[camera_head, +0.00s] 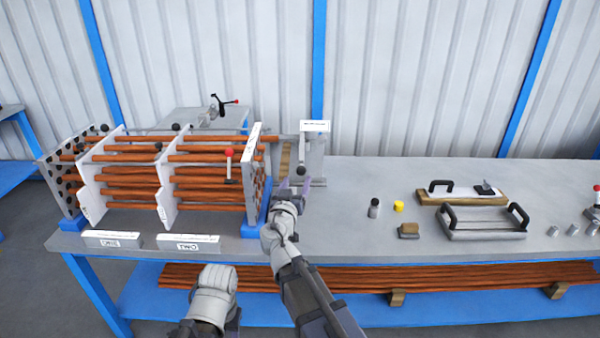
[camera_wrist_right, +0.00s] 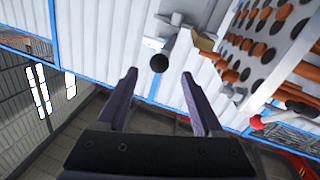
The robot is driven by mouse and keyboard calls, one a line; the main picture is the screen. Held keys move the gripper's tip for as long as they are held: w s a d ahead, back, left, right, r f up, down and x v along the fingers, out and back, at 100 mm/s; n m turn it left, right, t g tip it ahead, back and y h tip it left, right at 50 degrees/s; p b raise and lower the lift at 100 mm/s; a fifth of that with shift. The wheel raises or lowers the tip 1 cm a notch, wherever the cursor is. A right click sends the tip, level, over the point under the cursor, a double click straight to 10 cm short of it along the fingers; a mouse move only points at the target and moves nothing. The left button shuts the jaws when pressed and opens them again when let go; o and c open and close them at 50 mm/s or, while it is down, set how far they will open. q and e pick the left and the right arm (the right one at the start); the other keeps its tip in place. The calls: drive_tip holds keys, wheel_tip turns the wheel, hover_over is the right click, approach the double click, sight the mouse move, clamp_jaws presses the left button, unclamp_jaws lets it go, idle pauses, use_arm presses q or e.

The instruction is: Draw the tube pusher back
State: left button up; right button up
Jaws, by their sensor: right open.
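The tube pusher appears to be the grey unit (camera_head: 314,155) with a white label on top, at the right end of the tube rack. A black ball knob (camera_head: 301,171) shows at its near side. In the right wrist view the black knob (camera_wrist_right: 159,63) lies ahead of the fingers, between their lines and apart from them. My right gripper (camera_head: 293,187) is open and empty, just in front of the knob; it also shows in the right wrist view (camera_wrist_right: 160,78). My left arm shows at the bottom of the head view, but its gripper does not.
The rack's perforated end plate (camera_head: 257,180) stands close left of my right gripper, with several copper tubes (camera_head: 205,170) through it. A red-knobbed lever (camera_head: 228,165) stands at the rack front. The bench (camera_head: 350,220) is clear to the right, up to small parts and a handled tray (camera_head: 480,236).

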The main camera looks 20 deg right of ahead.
sight(301, 174)
drive_tip(key=x, duration=0.7)
drive_tip(key=shift+s, duration=0.1)
clamp_jaws()
idle(0.3)
idle(0.9)
